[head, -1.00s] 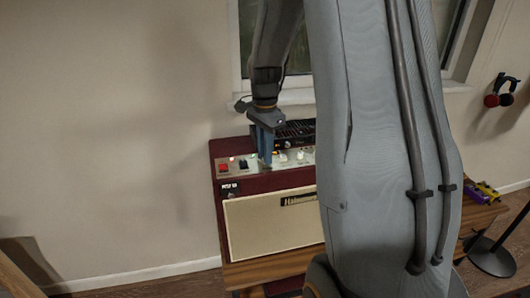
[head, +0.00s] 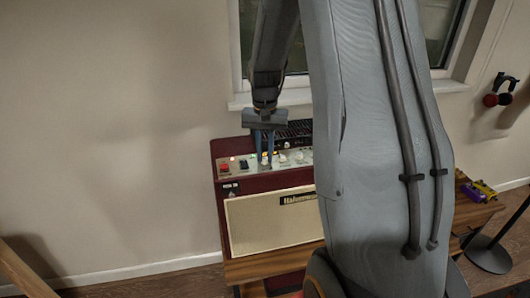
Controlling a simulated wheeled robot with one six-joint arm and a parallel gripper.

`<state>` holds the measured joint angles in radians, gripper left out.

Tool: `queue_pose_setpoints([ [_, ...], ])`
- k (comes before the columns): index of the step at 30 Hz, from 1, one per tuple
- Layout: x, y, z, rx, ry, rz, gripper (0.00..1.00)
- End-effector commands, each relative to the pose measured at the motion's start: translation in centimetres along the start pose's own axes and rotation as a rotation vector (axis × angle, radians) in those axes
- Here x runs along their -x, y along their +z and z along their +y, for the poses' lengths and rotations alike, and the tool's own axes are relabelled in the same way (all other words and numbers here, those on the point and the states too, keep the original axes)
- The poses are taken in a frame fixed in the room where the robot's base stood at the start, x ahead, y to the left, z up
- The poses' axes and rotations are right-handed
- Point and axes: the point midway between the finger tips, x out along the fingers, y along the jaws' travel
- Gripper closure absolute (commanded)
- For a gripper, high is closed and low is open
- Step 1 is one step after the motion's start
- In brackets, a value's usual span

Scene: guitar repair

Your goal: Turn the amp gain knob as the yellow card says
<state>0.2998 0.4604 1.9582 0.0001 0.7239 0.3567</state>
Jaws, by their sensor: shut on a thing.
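The dark red amp (head: 222,212) with a cream grille cloth (head: 270,222) stands on a wooden table. Its pale control panel (head: 232,173) runs along the top front and carries a red switch, a dark switch and a row of light knobs. My gripper (head: 265,157) points down at the panel, its two fingers on either side of one small pale knob (head: 265,158), and is shut on it. Another knob (head: 283,157) shows just to the right. The knob labels and pointer are too small to read. I cannot make out a yellow card.
A black slatted unit (head: 297,129) lies on the amp behind the panel. My arm hides the amp's right side. Small yellow and purple items (head: 479,190) lie on the table (head: 262,267) at right, near a black stand (head: 490,255). The window is behind.

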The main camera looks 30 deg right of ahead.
Motion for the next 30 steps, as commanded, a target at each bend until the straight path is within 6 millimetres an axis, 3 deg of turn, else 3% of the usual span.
queue_pose_setpoints([
  [9, 0.14, -0.13, -0.04, 0.101, -0.001, 0.004, 1.0],
  [24, 0.15, -0.16, -0.06, 0.116, -0.001, 0.005, 1.0],
  [25, 0.15, -0.16, -0.06, 0.116, -0.001, 0.005, 0.79],
  [27, 0.14, -0.15, -0.06, 0.115, -0.001, 0.004, 0.67],
  [30, 0.1, -0.11, -0.04, 0.115, -0.001, 0.003, 0.65],
])
